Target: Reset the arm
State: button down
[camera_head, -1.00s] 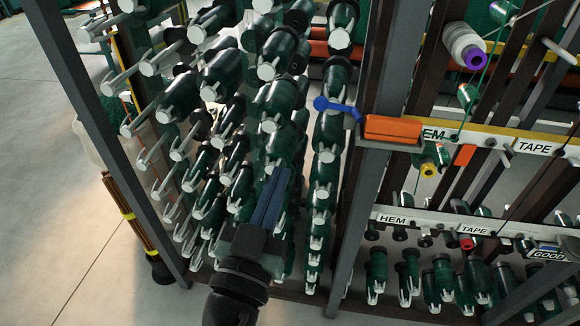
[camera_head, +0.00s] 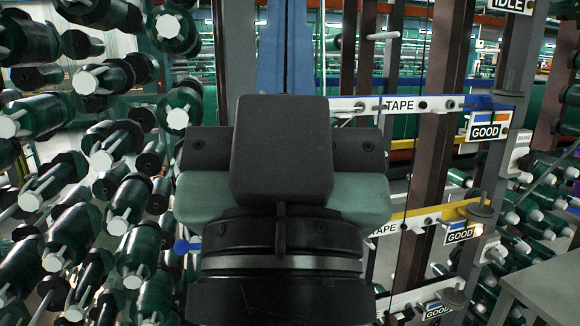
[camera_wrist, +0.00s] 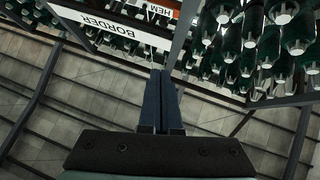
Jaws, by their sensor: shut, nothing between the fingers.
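My gripper (camera_head: 285,45) is in the middle of the head view, with its blue fingers pointing up past the dark wrist block and cut off by the top edge. In the wrist view my gripper (camera_wrist: 161,75) has its two blue fingers side by side, shut and empty. The fingertips overlap the lower edge of a rack beam in that view, and I cannot tell the distance between them. My wrist hides the middle of the rack in the head view.
Racks of dark green spools (camera_head: 35,118) fill the left of the head view. Rack bars labelled TAPE (camera_head: 400,104) and GOOD stand at right, with a grey table (camera_head: 550,290) at lower right. The wrist view shows a BORDER label (camera_wrist: 121,29) and tiled floor (camera_wrist: 85,100).

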notch_tip(320, 180, up, 17)
jog(key=p, duration=1.5)
jog(key=shift+s+f+p, duration=0.15)
jog(key=shift+s+p, duration=0.2)
jog(key=shift+s, duration=0.05)
